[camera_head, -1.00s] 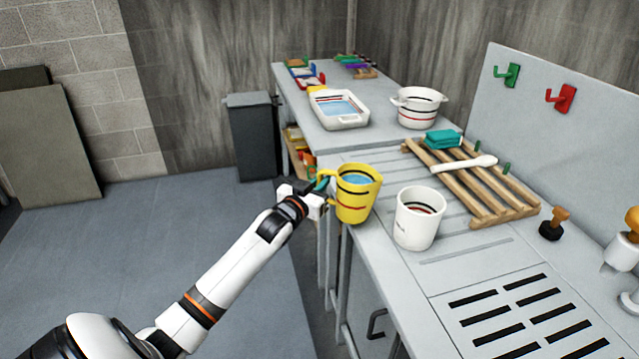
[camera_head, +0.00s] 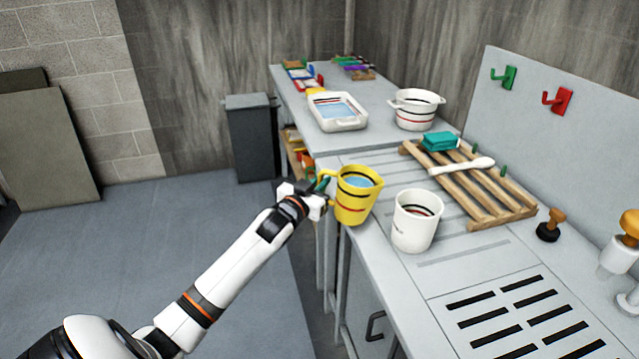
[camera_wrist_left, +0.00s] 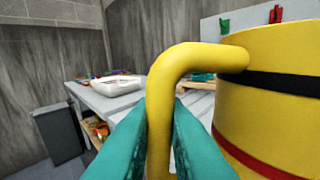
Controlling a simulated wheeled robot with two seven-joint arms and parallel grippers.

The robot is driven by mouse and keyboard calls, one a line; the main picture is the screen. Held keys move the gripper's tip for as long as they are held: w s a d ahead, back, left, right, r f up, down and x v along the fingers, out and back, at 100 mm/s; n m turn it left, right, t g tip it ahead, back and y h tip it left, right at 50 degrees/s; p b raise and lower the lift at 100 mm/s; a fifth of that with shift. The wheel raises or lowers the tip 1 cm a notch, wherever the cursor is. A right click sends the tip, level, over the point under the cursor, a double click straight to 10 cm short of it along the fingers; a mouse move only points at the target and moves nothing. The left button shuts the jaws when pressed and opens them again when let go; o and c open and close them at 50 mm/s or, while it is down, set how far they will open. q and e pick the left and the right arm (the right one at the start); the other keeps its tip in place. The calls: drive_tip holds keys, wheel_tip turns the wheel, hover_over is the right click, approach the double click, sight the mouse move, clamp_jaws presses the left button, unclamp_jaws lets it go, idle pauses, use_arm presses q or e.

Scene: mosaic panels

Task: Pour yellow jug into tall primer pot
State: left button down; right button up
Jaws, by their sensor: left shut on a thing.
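The yellow jug (camera_head: 355,199) has a black band and a red band and holds blue liquid. It is upright at the left edge of the grey counter; I cannot tell whether its base touches the counter. My left gripper (camera_head: 322,187) is shut on the jug's handle, which stands between its teal fingers in the left wrist view (camera_wrist_left: 160,120). A tall white pot (camera_head: 415,228) with dark and red lines inside stands upright on the counter, to the right of the jug and apart from it. My right gripper is in neither view.
A wooden rack (camera_head: 475,190) with a teal cloth (camera_head: 440,141) and a white spoon (camera_head: 462,165) lies behind the pot. A white tray of blue liquid (camera_head: 337,112) and a two-handled white pot (camera_head: 416,108) stand farther back. Slots (camera_head: 520,310) mark the front counter.

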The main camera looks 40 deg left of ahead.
sight(326, 172)
use_arm(q)
drive_tip(key=shift+d+r, duration=0.1)
drive_tip(key=shift+r, duration=0.3)
drive_tip(key=shift+w+d+r+m+p, duration=0.15)
drive_tip(key=shift+d+r+m+p, duration=0.2)
drive_tip(key=shift+r+m+p, duration=0.3)
idle(0.7)
drive_tip(key=shift+w+d+r+m+g+p, duration=0.15)
drive_tip(key=shift+d+r+m+p, duration=0.15)
drive_tip(key=shift+r, duration=0.2)
drive_tip(key=shift+d+r+m+g+p, duration=0.15)
drive_tip(key=shift+r+m+p, duration=0.2)
drive_tip(key=shift+r, duration=0.1)
idle(0.9)
drive_tip(key=shift+w+d+r+m+p, duration=0.25)
drive_tip(key=shift+d+r+m+p, duration=0.5)
drive_tip(key=shift+r, duration=0.25)
drive_tip(key=shift+w+d+r+m+p, duration=0.2)
drive_tip(key=shift+d+r+m+p, duration=0.35)
drive_tip(key=shift+d+r+p, duration=0.35)
idle(2.5)
